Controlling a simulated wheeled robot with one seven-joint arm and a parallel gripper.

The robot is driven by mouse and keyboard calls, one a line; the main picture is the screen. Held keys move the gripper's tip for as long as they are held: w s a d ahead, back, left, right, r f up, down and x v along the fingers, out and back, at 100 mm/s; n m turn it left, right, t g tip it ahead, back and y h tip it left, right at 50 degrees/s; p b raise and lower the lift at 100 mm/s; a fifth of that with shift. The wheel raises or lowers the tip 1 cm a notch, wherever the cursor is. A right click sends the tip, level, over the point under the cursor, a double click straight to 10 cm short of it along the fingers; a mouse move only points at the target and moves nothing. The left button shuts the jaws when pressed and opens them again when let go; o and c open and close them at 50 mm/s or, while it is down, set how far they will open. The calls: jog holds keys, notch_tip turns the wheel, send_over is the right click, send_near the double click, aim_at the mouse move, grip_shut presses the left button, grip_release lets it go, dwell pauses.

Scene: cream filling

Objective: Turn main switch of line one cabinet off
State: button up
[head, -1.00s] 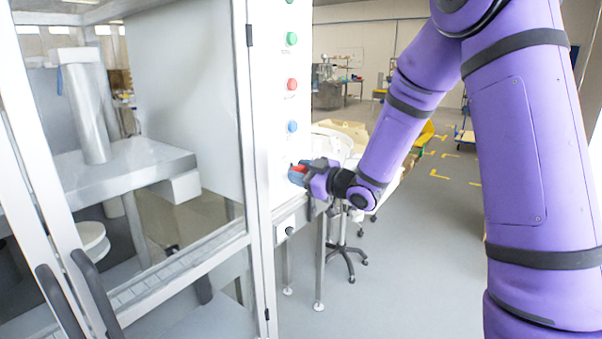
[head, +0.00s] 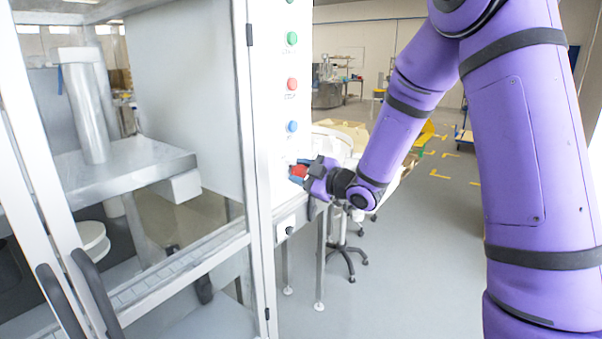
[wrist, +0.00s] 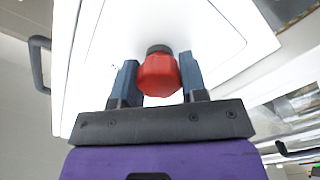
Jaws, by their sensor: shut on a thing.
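The main switch is a red knob with a dark base (wrist: 158,74) on the white cabinet panel (head: 285,150). In the head view the red knob (head: 298,171) shows low on the panel, below a blue button. My gripper (wrist: 160,78) is shut on the red knob, with one dark blue finger on each side of it in the wrist view. In the head view, my gripper reaches the panel from the right and its fingers partly hide the knob. The knob's exact turn angle is hard to tell.
A green button (head: 292,38), a red button (head: 292,84) and a blue button (head: 292,127) sit above the switch. A small black knob (head: 290,230) is below. Glass doors with dark handles (head: 95,292) stand at left. Open floor lies right of the cabinet.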

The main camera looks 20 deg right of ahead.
jog(key=o, duration=0.9)
jog(key=v, duration=1.1)
jog(key=shift+w, duration=0.1)
